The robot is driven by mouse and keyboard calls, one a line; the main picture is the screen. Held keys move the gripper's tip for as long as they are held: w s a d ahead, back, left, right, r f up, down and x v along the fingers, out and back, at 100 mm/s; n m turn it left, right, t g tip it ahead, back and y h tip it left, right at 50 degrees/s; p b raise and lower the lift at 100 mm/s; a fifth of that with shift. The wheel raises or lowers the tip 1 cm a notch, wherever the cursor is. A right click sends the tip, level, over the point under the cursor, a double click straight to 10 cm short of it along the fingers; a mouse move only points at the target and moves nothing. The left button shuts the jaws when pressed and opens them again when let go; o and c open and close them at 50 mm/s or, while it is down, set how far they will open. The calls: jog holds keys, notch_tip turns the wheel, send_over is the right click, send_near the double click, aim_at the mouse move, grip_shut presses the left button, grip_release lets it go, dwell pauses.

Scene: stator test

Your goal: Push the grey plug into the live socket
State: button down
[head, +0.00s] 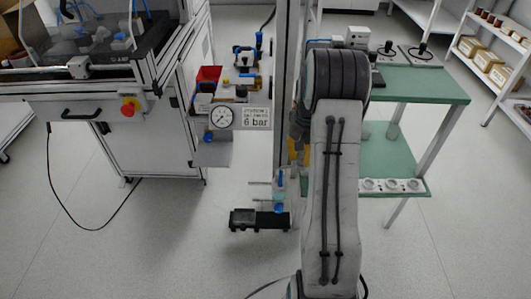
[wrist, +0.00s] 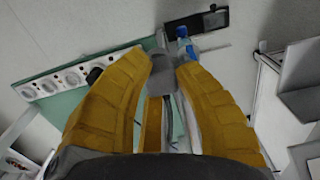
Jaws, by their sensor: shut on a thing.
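A dark thing sits at the strip's end near my left finger. In the head view the strip (head: 391,186) is on the front edge of the lower green shelf, right of my arm. My arm hides most of the gripper and the plug there. I cannot tell which socket is live.
A gauge panel (head: 222,117) is left. Floor at front is mostly clear.

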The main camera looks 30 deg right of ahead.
jog(key=s+d+f+m, duration=0.1)
jog(key=s+d+f, duration=0.1)
jog(key=s+d, duration=0.7)
jog(key=s+d+f+m+b, duration=0.1)
jog(key=s+d+f, duration=0.2)
jog(key=s+d, duration=0.5)
jog(key=s+d+f+m, duration=0.1)
jog(key=s+d, duration=0.8)
jog(key=s, duration=1.3)
jog(key=shift+s+d+f+m, duration=0.3)
jog(key=shift+d+f, duration=0.05)
jog(key=shift+f, duration=0.5)
